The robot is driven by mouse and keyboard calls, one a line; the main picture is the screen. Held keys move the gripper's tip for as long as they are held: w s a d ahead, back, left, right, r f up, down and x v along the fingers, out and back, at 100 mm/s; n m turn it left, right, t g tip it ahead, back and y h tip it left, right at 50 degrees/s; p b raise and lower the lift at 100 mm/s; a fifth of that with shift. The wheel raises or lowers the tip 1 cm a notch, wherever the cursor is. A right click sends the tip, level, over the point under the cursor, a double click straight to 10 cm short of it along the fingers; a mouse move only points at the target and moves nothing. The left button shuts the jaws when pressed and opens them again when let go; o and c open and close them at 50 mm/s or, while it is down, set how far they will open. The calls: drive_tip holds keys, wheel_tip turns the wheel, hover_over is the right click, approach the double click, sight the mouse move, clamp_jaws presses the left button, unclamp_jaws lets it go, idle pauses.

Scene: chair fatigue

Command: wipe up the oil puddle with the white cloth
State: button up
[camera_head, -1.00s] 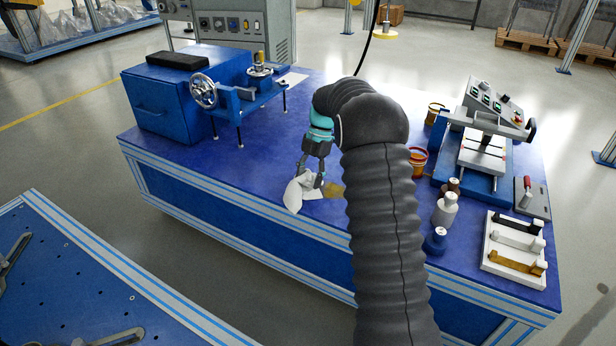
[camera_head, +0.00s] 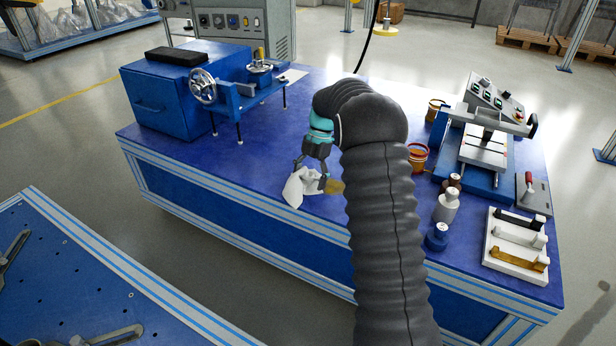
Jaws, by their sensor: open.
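The white cloth (camera_head: 297,188) lies crumpled on the blue bench top near its front edge. My gripper (camera_head: 311,182) is open just above the cloth, pointing down, with its fingers spread. One finger is at the cloth's right part; I cannot tell whether it touches. A yellow-brown oil puddle (camera_head: 336,187) shows just right of the cloth. My arm hides the puddle's right part.
Left on the bench top (camera_head: 190,160) stand a blue box (camera_head: 165,100) and a handwheel device (camera_head: 235,95). The bench left of the cloth is clear.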

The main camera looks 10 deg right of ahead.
drive_tip(key=shift+f, duration=0.3)
drive_tip(key=shift+s, duration=0.1)
drive_tip(key=c, duration=1.2)
drive_tip(key=shift+f, duration=0.2)
clamp_jaws()
drive_tip(key=shift+r+p, duration=0.5)
drive_tip(key=shift+r, duration=0.5)
drive_tip(key=shift+p, duration=0.6)
drive_tip(key=shift+p, duration=0.55)
